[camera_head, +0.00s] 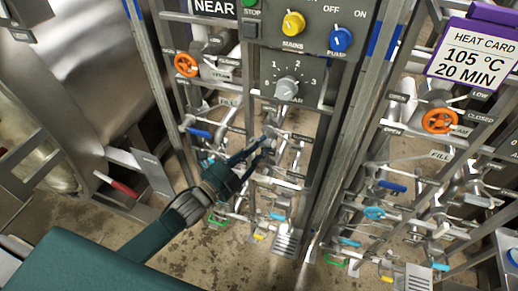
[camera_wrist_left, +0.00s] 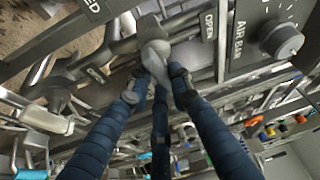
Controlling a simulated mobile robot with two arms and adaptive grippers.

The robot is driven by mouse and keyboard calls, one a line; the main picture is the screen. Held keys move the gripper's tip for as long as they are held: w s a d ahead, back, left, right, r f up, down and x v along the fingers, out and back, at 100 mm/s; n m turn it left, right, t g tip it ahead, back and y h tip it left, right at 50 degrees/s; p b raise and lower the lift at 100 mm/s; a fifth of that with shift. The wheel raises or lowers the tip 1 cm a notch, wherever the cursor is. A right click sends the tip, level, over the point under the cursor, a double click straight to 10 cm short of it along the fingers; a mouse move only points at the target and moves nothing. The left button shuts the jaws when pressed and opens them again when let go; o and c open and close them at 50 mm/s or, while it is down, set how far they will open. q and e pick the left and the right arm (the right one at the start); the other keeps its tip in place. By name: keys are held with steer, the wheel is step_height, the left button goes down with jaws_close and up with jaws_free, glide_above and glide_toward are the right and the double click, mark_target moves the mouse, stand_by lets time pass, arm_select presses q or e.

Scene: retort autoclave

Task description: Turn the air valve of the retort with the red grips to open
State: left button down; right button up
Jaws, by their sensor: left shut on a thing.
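My left gripper (camera_head: 262,145) reaches into the panel marked NEAR, below the grey dial (camera_head: 287,88). In the left wrist view its blue fingers (camera_wrist_left: 157,78) are closed on a grey rounded valve handle (camera_wrist_left: 155,52). This handle is next to the dial marked AIR BAR (camera_wrist_left: 281,39). An OPEN label (camera_wrist_left: 208,25) is beside the handle, and a label ending in "ED" is at the upper left. The fingers hide part of the handle. A red grip (camera_head: 122,187) shows at the left retort. My right gripper is not in view.
An orange handwheel (camera_head: 186,65) and a blue lever (camera_head: 199,133) are close to the left arm. Steel uprights (camera_head: 340,130) frame the panel. Another panel with an orange wheel (camera_head: 440,121) stands at right. Pipes and levers crowd below.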

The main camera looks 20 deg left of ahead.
arm_select(q)
steer(key=n+t+b, duration=0.1)
steer(key=n, duration=0.2)
steer(key=n+t+y+b, duration=0.1)
steer(key=n+b, duration=0.1)
steer(key=n, duration=0.2)
steer(key=n+t+y+b, duration=0.1)
steer(key=n+b, duration=0.1)
steer(key=n, duration=0.1)
steer(key=shift+d+f+n+t, duration=0.3)
steer(key=shift+d+n, duration=0.05)
steer(key=shift+n, duration=0.05)
steer(key=n+t+y+b, duration=0.1)
steer(key=n+y, duration=0.1)
steer(key=n, duration=0.2)
steer(key=shift+d+n, duration=0.1)
steer(key=shift+n, duration=0.3)
steer(key=shift+d+r+n+t+y, duration=0.15)
steer(key=shift+n+y, duration=0.55)
steer(key=shift+n, duration=0.5)
steer(key=shift+a+r+n+t+y, duration=0.15)
steer(key=shift+n+y, duration=0.55)
steer(key=shift+n, duration=0.5)
steer(key=shift+d+f+n, duration=0.1)
steer(key=shift+n, duration=0.3)
steer(key=c, duration=1.5)
jaws_free()
steer(key=shift+c, duration=0.2)
